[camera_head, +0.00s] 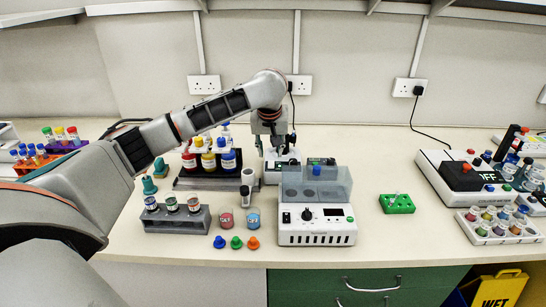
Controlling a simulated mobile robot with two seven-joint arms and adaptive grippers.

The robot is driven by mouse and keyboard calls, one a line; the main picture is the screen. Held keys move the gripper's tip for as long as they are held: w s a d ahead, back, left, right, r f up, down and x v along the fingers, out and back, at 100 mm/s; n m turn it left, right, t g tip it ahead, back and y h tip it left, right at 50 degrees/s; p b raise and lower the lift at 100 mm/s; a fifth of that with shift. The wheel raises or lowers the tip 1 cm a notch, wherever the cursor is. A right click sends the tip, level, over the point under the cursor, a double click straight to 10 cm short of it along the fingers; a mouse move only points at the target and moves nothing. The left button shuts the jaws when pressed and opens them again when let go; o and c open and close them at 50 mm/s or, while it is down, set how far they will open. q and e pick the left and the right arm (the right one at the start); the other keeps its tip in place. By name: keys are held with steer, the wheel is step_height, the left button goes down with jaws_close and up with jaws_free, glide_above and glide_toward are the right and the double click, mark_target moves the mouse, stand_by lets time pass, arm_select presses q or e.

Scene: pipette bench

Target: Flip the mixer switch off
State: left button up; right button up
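My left gripper (272,148) points down over a small white device (272,178) at the back middle of the bench. This may be the mixer; the gripper and the box in front hide much of it, and I cannot make out its switch. Whether the fingertips touch it is unclear, and so is the finger gap. In front of it stands a white box (317,238) with a clear grey lid, a black knob and a small display. My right gripper is not in view.
A bottle rack (205,183), a grey tube rack (178,221), small cups and coloured caps (236,242) stand left of the box. A green block (397,204) and a larger white device (450,185) are to the right. Bare bench lies between them.

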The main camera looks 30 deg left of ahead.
mark_target(271, 163)
arm_select(q)
steer(key=shift+x, duration=2.7)
steer(key=shift+w, duration=0.1)
jaws_close()
